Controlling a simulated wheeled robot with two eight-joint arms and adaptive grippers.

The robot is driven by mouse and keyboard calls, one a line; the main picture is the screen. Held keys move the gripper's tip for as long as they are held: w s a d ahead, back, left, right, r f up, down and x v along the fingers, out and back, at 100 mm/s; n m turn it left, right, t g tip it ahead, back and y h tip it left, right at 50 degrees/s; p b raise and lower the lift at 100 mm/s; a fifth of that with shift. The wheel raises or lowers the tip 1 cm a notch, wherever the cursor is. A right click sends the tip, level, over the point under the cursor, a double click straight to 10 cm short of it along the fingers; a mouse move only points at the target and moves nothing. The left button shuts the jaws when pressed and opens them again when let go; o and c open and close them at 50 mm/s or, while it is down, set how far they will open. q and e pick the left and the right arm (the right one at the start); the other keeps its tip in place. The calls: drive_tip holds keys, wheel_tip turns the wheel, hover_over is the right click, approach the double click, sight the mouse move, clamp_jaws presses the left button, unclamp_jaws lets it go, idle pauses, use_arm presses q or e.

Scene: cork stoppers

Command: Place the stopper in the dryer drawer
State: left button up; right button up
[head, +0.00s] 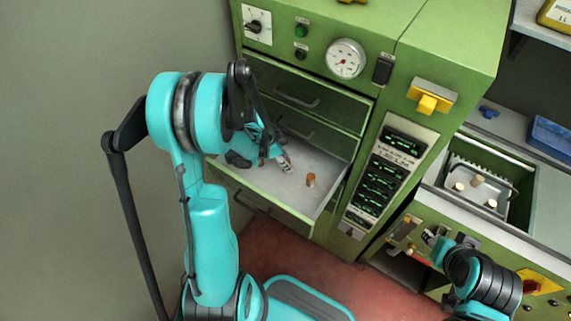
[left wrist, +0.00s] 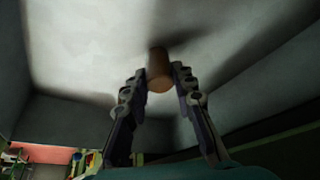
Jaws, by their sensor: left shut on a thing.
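The dryer drawer (head: 255,180) is pulled open from the green cabinet, with a pale grey floor. My left gripper (head: 286,164) reaches down inside it. In the left wrist view my left gripper (left wrist: 160,82) is shut on a brown cork stopper (left wrist: 160,68), held between the fingertips over the pale drawer floor. I cannot tell whether the stopper touches the floor. The held stopper is not clear in the head view. Another cork stopper (head: 311,180) stands in the drawer, right of the gripper. My right gripper (head: 432,239) is at lower right, its fingers too small to judge.
Closed drawers (head: 300,95) sit above the open one. Right of the cabinet, a sunken bin (head: 520,205) holds a tray with several cork stoppers. A blue box (head: 550,138) lies behind it. The drawer floor is mostly bare.

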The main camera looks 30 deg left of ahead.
use_arm(q)
drive_tip(key=shift+w+a+f, duration=0.1)
drive_tip(key=shift+a+f, duration=0.1)
drive_tip(key=shift+f, duration=0.2)
drive_tip(key=shift+r, duration=0.15)
drive_tip(key=shift+f, duration=0.2)
drive_tip(key=o, duration=0.7)
drive_tip(key=shift+r, duration=0.15)
